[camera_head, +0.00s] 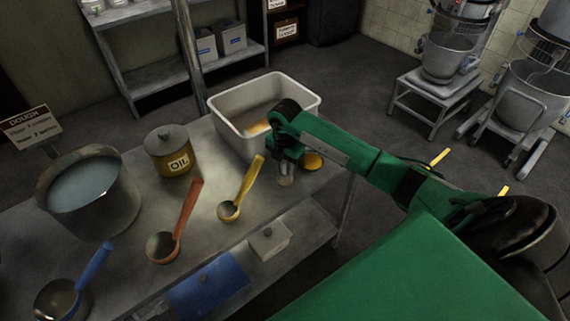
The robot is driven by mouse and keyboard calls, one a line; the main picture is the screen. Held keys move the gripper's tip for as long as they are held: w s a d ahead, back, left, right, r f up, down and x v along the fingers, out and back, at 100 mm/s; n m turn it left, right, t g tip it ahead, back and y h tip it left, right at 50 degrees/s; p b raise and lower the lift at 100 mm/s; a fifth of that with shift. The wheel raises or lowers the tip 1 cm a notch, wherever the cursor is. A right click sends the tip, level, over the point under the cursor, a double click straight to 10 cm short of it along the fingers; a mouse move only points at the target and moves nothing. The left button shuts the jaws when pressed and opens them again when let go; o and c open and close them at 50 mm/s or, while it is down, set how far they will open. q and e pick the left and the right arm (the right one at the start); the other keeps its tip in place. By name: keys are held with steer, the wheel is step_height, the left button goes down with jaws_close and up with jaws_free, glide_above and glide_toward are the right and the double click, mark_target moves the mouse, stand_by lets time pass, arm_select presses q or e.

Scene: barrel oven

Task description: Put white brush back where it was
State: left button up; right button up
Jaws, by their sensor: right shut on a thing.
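My right gripper (285,178) points down over the right part of the metal table (215,245), just in front of a white bin (238,133). It is shut on a small pale thing, which looks like the white brush. The fingers and wrist hide most of it, so its shape and tilt are not clear. I cannot tell whether it touches the tabletop. My green right arm comes in from the right and covers part of the table's right end. My left gripper is not in view.
Yellow (229,210), orange (162,246) and blue (57,298) ladles lie left of the gripper. An oil can (168,150) and a large pot of water (88,192) stand further left. A round yellow-topped thing (313,161) sits just right of the gripper.

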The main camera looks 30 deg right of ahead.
steer(key=shift+f, duration=0.15)
steer(key=o, duration=0.9)
